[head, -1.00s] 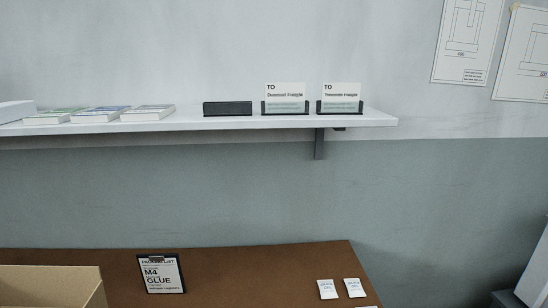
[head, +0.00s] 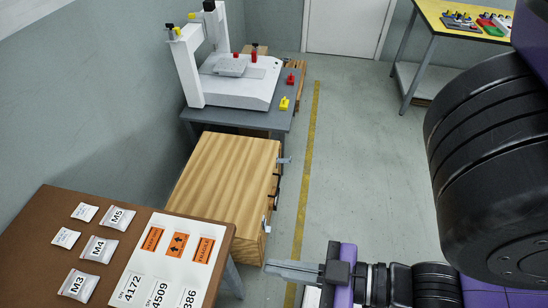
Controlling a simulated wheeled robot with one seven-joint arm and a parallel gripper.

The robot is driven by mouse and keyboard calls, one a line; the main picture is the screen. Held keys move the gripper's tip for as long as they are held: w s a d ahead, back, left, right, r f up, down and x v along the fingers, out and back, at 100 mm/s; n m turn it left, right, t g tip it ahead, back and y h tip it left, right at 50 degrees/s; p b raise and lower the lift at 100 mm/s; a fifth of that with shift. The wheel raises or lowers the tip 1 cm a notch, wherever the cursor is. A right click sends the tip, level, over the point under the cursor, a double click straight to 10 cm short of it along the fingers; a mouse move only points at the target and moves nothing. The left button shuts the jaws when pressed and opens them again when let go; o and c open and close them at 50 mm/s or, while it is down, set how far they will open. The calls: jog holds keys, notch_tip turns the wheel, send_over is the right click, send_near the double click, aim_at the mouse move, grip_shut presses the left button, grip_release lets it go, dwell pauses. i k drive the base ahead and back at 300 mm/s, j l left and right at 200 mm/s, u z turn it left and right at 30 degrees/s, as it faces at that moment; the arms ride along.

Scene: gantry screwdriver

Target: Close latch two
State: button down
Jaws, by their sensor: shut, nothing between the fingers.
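A light wooden crate (head: 222,165) with a closed lid stands on the floor in the middle of the head view. Its right face carries small grey metal latches. The far latch (head: 284,160) sticks out from the face. The near latch (head: 265,226) is by the near corner, and I cannot tell whether it is open. No number shows, so I cannot tell which is latch two. My gripper (head: 268,267) is shut and empty, pointing left, below the near corner of the crate in the picture and apart from the latches.
A brown table (head: 50,225) with labelled bags and a white label sheet (head: 150,270) is at the near left. A grey bench (head: 270,120) with a white gantry machine (head: 240,85) stands behind the crate. Open floor with a yellow line (head: 308,165) lies to the right.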

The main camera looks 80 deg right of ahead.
aim_at(280, 160)
jog(key=z, duration=1.1)
